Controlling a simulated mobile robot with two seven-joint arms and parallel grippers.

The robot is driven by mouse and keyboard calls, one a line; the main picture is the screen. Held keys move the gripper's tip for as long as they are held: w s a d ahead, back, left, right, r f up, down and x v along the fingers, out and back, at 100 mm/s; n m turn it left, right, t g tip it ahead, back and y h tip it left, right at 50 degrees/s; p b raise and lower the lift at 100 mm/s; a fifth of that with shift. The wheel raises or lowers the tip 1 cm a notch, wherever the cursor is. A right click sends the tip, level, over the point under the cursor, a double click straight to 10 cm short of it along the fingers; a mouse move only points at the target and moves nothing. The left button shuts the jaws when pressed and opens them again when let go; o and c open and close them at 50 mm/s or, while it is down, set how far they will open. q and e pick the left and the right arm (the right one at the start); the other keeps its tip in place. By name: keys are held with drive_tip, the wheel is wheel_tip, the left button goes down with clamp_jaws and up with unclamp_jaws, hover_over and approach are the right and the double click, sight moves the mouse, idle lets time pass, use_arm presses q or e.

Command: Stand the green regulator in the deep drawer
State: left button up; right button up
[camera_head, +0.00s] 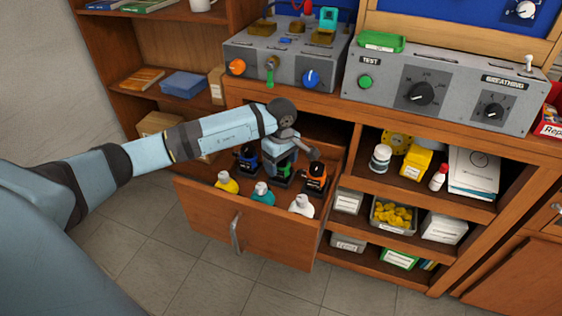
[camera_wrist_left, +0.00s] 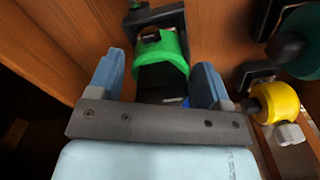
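The deep drawer (camera_head: 205,205) is pulled out below the bench. The green regulator (camera_head: 284,173) is inside it near the back, between the blue and orange regulators, largely hidden by my gripper. In the left wrist view the green regulator (camera_wrist_left: 175,52) shows its green ring and black body between my fingers. My left gripper (camera_head: 284,160) reaches down into the drawer over it. In the wrist view its blue fingers (camera_wrist_left: 158,80) are spread on either side of the black body, with a narrow gap at the left finger. My right gripper is not in view.
A blue regulator (camera_head: 247,158) and an orange one (camera_head: 315,179) flank the green one. Yellow (camera_head: 227,183), teal (camera_head: 263,194) and white (camera_head: 301,206) topped items stand along the drawer's front. Open shelves with bottles and boxes lie right of the drawer; the bench overhangs behind.

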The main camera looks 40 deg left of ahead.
use_arm(q)
drive_tip(key=shift+o, duration=0.5)
drive_tip(key=shift+r, duration=0.15)
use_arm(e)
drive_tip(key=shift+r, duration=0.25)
use_arm(q)
drive_tip(key=shift+r, duration=0.3)
wheel_tip(320, 180, up, 11)
drive_tip(key=p, duration=0.2)
drive_tip(key=shift+f+p, duration=0.15)
drive_tip(key=shift+p, duration=0.2)
drive_tip(key=shift+r, duration=0.35)
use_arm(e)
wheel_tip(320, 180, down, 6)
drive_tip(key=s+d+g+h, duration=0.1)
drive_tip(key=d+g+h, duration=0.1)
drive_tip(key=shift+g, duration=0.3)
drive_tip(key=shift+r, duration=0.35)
